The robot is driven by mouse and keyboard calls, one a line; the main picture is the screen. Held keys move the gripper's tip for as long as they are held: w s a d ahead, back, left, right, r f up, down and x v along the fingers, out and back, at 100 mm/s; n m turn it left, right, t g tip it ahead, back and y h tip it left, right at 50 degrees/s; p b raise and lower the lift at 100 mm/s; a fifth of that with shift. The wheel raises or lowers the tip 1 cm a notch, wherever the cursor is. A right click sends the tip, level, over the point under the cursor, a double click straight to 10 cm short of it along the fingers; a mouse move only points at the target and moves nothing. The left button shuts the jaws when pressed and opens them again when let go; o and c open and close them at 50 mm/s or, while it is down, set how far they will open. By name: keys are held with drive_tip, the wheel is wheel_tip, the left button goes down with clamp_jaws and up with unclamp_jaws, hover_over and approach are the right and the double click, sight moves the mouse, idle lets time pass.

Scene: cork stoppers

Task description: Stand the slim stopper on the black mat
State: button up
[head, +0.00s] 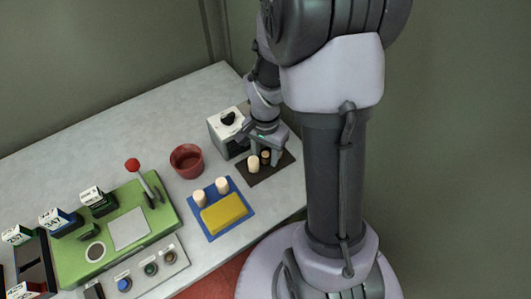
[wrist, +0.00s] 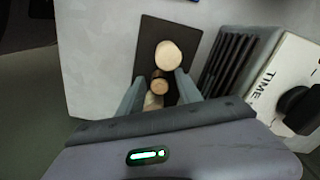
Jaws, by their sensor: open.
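The black mat (head: 277,168) lies at the right end of the table and also shows in the wrist view (wrist: 150,40). A slim, tan-brown stopper (head: 265,157) is over the mat, between the fingers of my open gripper (wrist: 158,82). In the wrist view the slim stopper (wrist: 159,86) has a clear gap to each finger. A paler piece (wrist: 152,101) shows just below it, partly hidden by the gripper; I cannot tell whether it is separate. A wider, pale stopper (head: 253,164) stands on the mat beside it, just beyond the fingertips in the wrist view (wrist: 168,55).
A white box with a black knob (head: 228,120), marked TIME, stands close beside the mat. A red bowl (head: 187,160) is further left. A green machine with a red-knobbed lever (head: 110,235) stands left.

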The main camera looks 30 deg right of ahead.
wheel_tip(320, 180, up, 12)
drive_tip(key=p, duration=0.5)
wheel_tip(320, 180, up, 4)
drive_tip(key=n+t, duration=0.1)
hover_over(265, 153)
drive_tip(key=a, duration=0.2)
drive_tip(key=s+a+r+n+t+y, duration=0.2)
drive_tip(key=s+a+r+n+t, duration=0.2)
drive_tip(key=s+a+r, duration=0.7)
drive_tip(key=a+n, duration=0.1)
drive_tip(key=n, duration=0.1)
drive_tip(key=shift+s+a+r+n+t+b, duration=0.25)
drive_tip(key=shift+a+r+n+t+b, duration=0.05)
drive_tip(key=shift+n+t, duration=0.1)
wheel_tip(265, 153, down, 4)
drive_tip(key=b, duration=0.3)
drive_tip(key=shift+r+b, duration=0.1)
drive_tip(key=shift+b, duration=0.25)
